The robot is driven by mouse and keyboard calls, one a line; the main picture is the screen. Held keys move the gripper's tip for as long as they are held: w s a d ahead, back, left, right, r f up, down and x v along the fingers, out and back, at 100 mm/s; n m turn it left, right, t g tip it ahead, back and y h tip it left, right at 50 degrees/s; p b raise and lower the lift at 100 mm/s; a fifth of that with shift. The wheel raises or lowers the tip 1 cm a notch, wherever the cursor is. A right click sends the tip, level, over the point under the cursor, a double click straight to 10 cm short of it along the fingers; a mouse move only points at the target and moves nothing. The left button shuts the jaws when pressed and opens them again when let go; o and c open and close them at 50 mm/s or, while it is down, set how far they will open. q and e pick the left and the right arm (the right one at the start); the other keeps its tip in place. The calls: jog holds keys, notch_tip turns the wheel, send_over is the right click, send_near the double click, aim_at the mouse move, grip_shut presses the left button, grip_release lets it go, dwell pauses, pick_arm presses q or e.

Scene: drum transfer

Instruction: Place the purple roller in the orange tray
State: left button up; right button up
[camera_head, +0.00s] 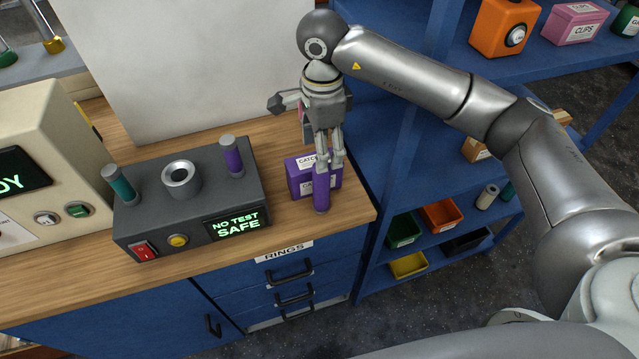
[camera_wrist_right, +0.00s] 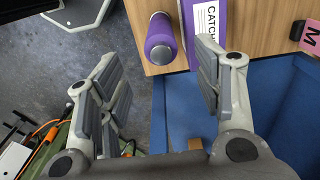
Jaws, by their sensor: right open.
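A purple roller (camera_head: 321,201) stands near the front right corner of the wooden counter, in front of a purple box labelled "CATCH" (camera_head: 301,180). My right gripper (camera_head: 330,158) is open just above and behind it, its fingers partly overlapping the roller's top in the head view. In the right wrist view the roller (camera_wrist_right: 161,35) shows beyond the open fingers, with nothing between the pads. An orange tray (camera_head: 441,215) sits on a lower blue shelf to the right. My left gripper is not in view.
A grey tester (camera_head: 190,205) reading "NO TEST SAFE" holds a teal and a purple cylinder (camera_head: 232,158). Green (camera_head: 402,230) and yellow (camera_head: 408,265) trays sit near the orange one. A white panel (camera_head: 190,60) stands behind the tester.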

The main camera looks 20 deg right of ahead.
aim_at(321, 176)
notch_tip(321, 176, down, 4)
jog(key=shift+f+b, duration=0.1)
jog(key=shift+b, duration=0.5)
jog(key=shift+w+f, duration=0.15)
jog(key=shift+f, duration=0.1)
notch_tip(321, 176, down, 4)
jog(key=shift+f+b, duration=0.2)
jog(key=shift+b, duration=0.95)
jog(key=shift+f, duration=0.2)
jog(key=shift+r, duration=0.15)
jog(key=c, duration=1.2)
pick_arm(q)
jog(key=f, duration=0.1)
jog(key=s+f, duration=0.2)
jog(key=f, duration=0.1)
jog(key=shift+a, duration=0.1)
pick_arm(e)
grip_shut()
